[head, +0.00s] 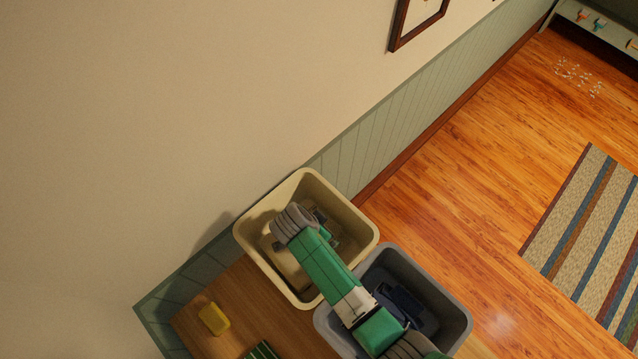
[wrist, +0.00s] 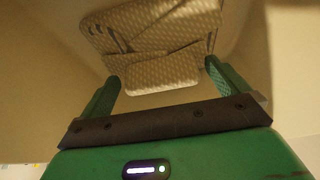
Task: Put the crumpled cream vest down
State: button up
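The crumpled cream vest (wrist: 155,40), a folded cloth with a fine pattern, lies in the wrist view just beyond and between my fingertips. It appears to rest inside the cream bin (head: 252,222). My gripper (wrist: 162,72) has its two green fingers spread wide, with the near fold of the vest between the tips and small gaps at the sides. In the head view my arm reaches over the grey bin (head: 462,318) and down into the cream bin. There my arm hides much of the bin's inside, and I cannot make out the vest clearly.
The grey bin beside the cream one holds dark blue cloth (head: 403,302). A yellow block (head: 213,318) and a green striped item (head: 262,351) lie on the wooden top (head: 222,290). A wall stands close behind the bins. The floor beyond is open, with a striped rug (head: 590,235).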

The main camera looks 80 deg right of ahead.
jog(key=v, duration=1.2)
jog(key=shift+r+p, duration=0.2)
jog(key=shift+p, duration=0.1)
jog(key=shift+d, duration=0.1)
